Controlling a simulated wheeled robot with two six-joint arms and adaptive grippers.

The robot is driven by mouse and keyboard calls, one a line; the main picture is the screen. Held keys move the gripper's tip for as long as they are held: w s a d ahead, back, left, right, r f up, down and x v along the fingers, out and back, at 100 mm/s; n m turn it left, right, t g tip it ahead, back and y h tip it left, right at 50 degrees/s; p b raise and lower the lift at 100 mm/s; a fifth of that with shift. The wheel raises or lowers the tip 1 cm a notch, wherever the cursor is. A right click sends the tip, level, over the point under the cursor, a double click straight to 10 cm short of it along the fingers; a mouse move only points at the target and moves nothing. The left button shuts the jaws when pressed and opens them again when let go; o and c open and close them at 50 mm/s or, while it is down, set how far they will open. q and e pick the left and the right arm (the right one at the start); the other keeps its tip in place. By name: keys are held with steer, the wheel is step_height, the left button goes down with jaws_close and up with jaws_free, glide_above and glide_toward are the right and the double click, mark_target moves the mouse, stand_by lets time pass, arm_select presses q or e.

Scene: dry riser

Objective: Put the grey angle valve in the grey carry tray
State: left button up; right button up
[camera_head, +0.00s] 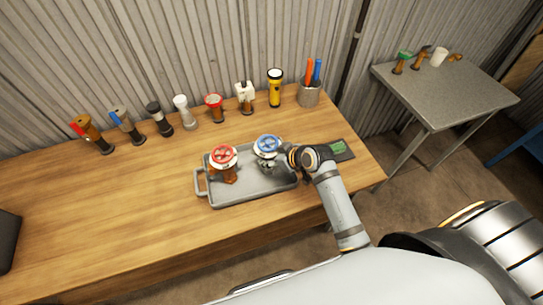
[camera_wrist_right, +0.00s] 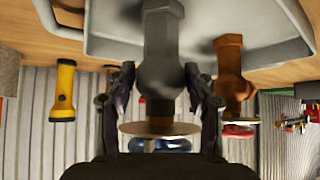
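The grey angle valve (camera_head: 267,163) has a blue handwheel and is upright at the right part of the grey carry tray (camera_head: 245,198). It also shows upside down in the right wrist view (camera_wrist_right: 162,60), its base over the tray floor. My right gripper (camera_head: 286,152) is at this valve. In the wrist view its fingers (camera_wrist_right: 160,85) lie on both sides of the grey body, apart, with small gaps visible. I cannot tell whether the base fully touches the tray. My left gripper is not in view.
A bronze valve with a red wheel (camera_head: 223,163) stands in the tray, left of the grey one. Several torches and fittings line the back of the table, with a yellow torch (camera_head: 275,88) and a pen cup (camera_head: 309,95).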

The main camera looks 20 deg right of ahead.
steer(key=shift+o, duration=1.2)
steer(key=shift+w, duration=0.1)
steer(key=shift+r, duration=0.15)
steer(key=shift+s+d+r, duration=0.1)
steer(key=shift+s+r, duration=0.1)
steer(key=shift+r, duration=0.05)
arm_select(q)
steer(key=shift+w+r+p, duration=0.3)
steer(key=shift+p, duration=0.05)
arm_select(e)
steer(key=v, duration=1.1)
steer(key=shift+s+r, duration=0.15)
